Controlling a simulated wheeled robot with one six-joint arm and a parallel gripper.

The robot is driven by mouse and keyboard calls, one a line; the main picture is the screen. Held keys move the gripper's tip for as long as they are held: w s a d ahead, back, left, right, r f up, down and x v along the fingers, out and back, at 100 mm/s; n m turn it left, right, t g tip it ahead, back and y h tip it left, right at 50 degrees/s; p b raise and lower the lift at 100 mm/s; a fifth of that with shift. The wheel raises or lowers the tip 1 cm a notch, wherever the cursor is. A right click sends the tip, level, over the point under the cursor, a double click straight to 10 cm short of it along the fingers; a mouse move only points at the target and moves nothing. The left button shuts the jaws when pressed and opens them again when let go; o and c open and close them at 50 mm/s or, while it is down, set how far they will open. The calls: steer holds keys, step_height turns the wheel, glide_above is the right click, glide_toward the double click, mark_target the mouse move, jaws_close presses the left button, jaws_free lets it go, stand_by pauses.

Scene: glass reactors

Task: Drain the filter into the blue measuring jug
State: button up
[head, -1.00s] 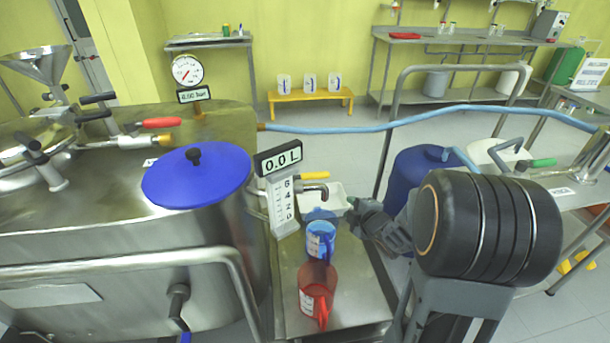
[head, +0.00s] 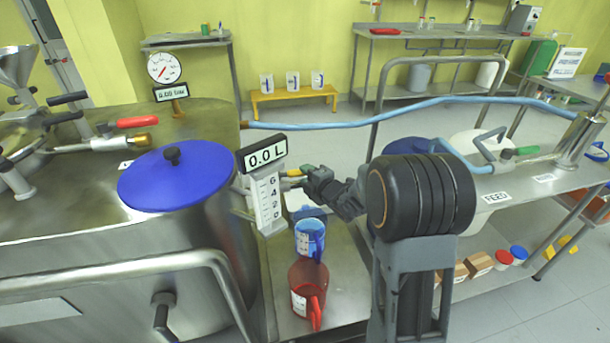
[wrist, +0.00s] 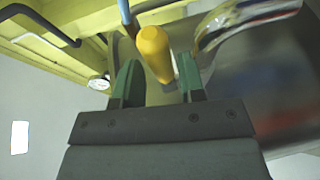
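The steel vessel (head: 215,250) with a blue lid (head: 175,180) has a level scale (head: 267,195) reading 0.0 L beside it. A yellow valve handle (head: 292,173) shows behind the scale. My gripper (head: 310,172) is at this handle. In the wrist view, the yellow handle (wrist: 155,52) lies between the two green fingertips (wrist: 158,80), with gaps on its sides, so the gripper is open. The blue measuring jug (head: 310,238) stands upright on the steel stand below my gripper. Whether the jug is directly under the outlet cannot be told.
A red jug (head: 308,290) stands in front of the blue one. A white tub (head: 300,200) sits behind it. A metal rail (head: 150,262) runs along the vessel. A blue hose (head: 400,111) crosses behind. A bench marked FEED (head: 495,197) is at right.

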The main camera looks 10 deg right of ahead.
steer(key=shift+x, duration=1.25)
steer(key=shift+c, duration=0.4)
jaws_close()
